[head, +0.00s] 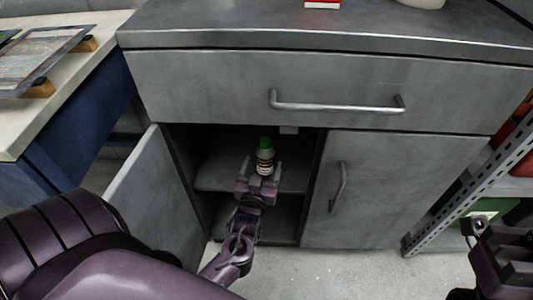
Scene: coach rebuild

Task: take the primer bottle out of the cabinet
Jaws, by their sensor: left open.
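The primer bottle (265,157) has a green cap and a pale, banded body. It stands upright on the inner shelf (215,176) of the grey cabinet (205,90). My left gripper (259,173) reaches into the left opening, with its open fingers at the lower part of the bottle, one to each side in the picture. I cannot tell whether they touch it. The bottle's base is partly hidden by the gripper. The left cabinet door (150,200) stands open. My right gripper (476,232) is partly in view at the right edge, away from the cabinet opening.
The right door (350,190) and the drawer (200,85) are shut, both with bar handles. A metal rack (470,190) with red and green items stands at the right. A blue bench with a pale top (75,75) is at the left. The floor in front is clear.

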